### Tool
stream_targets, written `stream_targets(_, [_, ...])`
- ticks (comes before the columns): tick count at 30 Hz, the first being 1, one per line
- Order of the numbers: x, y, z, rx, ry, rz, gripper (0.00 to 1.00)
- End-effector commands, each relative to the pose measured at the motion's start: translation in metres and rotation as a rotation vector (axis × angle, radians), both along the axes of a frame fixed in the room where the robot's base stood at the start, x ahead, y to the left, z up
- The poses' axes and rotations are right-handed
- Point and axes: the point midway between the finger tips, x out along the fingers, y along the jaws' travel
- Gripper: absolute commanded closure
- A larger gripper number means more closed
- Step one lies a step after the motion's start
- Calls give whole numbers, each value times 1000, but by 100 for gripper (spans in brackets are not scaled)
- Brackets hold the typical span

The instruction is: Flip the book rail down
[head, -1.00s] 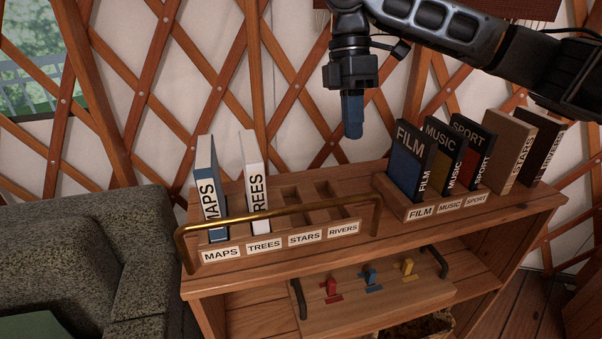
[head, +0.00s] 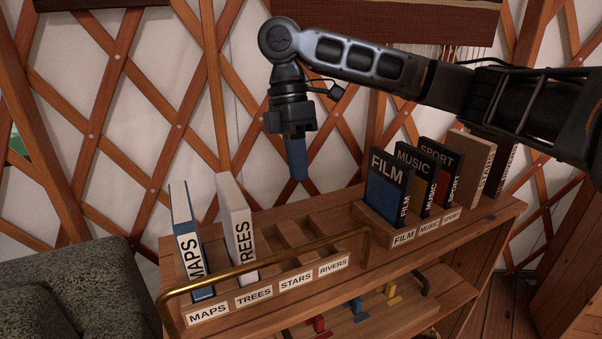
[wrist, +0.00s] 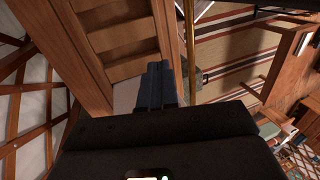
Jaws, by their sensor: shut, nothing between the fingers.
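The brass book rail (head: 262,267) is a bent bar running across the front of the left book rack (head: 308,281), standing above its label strip. The rack holds the blue MAPS book (head: 190,240) and the white TREES book (head: 237,230) upright; the STARS and RIVERS slots are empty. My gripper (head: 298,172) points down with blue fingertips shut and empty, above and behind the empty slots, apart from the rail. In the wrist view the shut fingers (wrist: 155,85) show beside a thin vertical length of the rail (wrist: 190,40).
A second rack (head: 385,232) at right holds the FILM, MUSIC and SPORT books. STARS (head: 468,160) and another brown book stand beyond it. A lower shelf carries red, blue (head: 356,308) and yellow pieces. A grey sofa (head: 80,290) is at left.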

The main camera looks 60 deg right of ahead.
Motion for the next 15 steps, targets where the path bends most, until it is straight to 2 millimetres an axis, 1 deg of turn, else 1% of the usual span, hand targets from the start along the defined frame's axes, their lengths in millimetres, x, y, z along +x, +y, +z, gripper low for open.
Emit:
stream_targets(12, [-20,13,-76,2,1,0,100])
stream_targets(15, [-34,22,-76,-1,0,1,100])
